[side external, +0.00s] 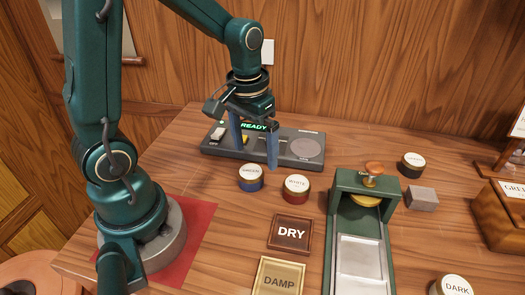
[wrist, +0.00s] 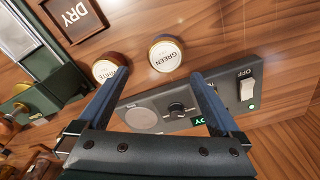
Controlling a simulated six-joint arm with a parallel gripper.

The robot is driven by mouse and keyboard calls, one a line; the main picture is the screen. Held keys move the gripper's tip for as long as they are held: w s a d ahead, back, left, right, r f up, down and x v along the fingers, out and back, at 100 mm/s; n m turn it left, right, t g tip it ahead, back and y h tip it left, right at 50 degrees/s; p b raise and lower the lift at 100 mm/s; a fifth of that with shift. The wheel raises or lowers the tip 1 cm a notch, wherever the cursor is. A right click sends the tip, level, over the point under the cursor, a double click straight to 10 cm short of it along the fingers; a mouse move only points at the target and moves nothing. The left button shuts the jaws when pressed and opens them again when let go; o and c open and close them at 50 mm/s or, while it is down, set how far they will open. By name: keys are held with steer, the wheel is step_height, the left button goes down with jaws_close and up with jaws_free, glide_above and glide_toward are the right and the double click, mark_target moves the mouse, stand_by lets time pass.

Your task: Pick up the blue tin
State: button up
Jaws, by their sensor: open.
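The blue tin (side external: 250,185), with a white lid reading GREEN, stands upright on the wooden table in front of the control panel. It also shows in the wrist view (wrist: 165,56), just beyond the fingertips. My gripper (side external: 255,157) is open and empty, with its two blue fingers pointing down above the panel's front edge, behind and above the blue tin. In the wrist view my gripper (wrist: 159,76) has its fingers spread wide, and the blue tin lies ahead of the gap. Nothing is between the fingers.
A red tin (side external: 296,189) labelled WHITE stands close to the right of the blue tin. The panel (side external: 220,147) reading READY lies behind. A DRY plaque (side external: 291,233), a DAMP plaque (side external: 279,277) and a green press (side external: 342,195) stand nearer and right.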

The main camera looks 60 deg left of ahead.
mark_target(251, 171)
steer(key=f, duration=0.2)
steer(key=shift+s+a+f+g, duration=0.3)
steer(key=shift+s+g, duration=0.05)
steer(key=shift+g, duration=0.05)
steer(key=shift+f, duration=2.15)
steer(key=c, duration=1.4)
steer(key=shift+r, duration=0.1)
